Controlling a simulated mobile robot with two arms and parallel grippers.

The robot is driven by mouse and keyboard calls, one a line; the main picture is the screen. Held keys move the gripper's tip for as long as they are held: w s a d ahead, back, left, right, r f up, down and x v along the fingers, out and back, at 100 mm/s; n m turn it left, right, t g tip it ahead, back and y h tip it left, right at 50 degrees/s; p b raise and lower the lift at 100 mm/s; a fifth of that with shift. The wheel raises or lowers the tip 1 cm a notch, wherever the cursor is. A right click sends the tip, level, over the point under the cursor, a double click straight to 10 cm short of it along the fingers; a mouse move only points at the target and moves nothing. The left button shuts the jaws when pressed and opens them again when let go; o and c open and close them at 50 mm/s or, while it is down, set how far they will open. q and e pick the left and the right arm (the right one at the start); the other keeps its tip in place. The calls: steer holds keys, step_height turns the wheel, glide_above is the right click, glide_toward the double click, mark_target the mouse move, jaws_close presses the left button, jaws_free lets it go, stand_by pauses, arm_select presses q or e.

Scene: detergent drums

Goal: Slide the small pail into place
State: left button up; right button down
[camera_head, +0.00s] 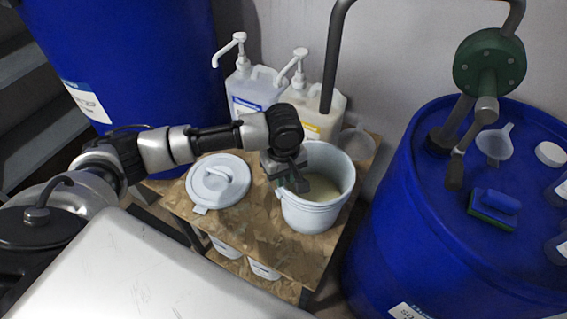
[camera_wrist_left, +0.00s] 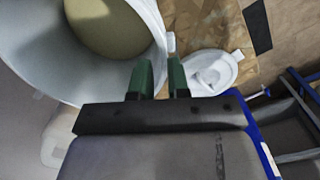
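The small pail (camera_head: 315,212) is a pale grey-white open bucket with cream-coloured contents. It stands upright on the wooden top of a low stand (camera_head: 245,240), near its right edge. My left gripper (camera_head: 287,186) is at the pail's left rim. In the left wrist view the green fingers (camera_wrist_left: 160,80) are close together, one inside and one outside the wall of the pail (camera_wrist_left: 40,65), with the rim between them. The fingertips' contact with the wall is partly hidden. My right gripper is not in view.
A white lid (camera_head: 218,182) with a handle lies left of the pail. Two pump bottles (camera_head: 252,92) (camera_head: 318,108) and a clear cup (camera_head: 357,142) stand behind. Large blue drums rise at left (camera_head: 135,60) and right (camera_head: 440,225); the right one carries a hand pump (camera_head: 488,65).

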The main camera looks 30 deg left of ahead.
mark_target(283, 194)
arm_select(q)
steer(key=shift+f, duration=2.25)
jaws_close()
